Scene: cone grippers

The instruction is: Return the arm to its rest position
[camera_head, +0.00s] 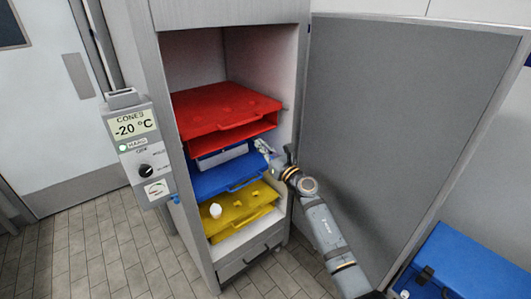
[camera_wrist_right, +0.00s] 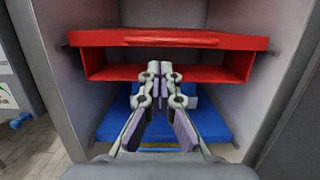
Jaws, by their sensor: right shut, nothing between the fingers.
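My right arm (camera_head: 322,225) comes in from the lower right in the head view. Its gripper (camera_head: 263,146) is at the front right of the open cabinet, near the blue tray. In the wrist view the right gripper (camera_wrist_right: 160,70) is shut and empty, with the red tray (camera_wrist_right: 100,40) ahead and the blue tray (camera_wrist_right: 215,125) below. The head view shows the red tray (camera_head: 225,105) on top, the blue tray (camera_head: 215,181) in the middle and the yellow tray (camera_head: 240,222) at the bottom. My left gripper is not in view.
The cabinet door (camera_head: 400,110) stands wide open at right, close to my arm. A control box (camera_head: 137,150) reading -20 °C is on the cabinet's left side. A white object (camera_head: 215,211) sits on the yellow tray. A blue box (camera_head: 465,265) is at lower right.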

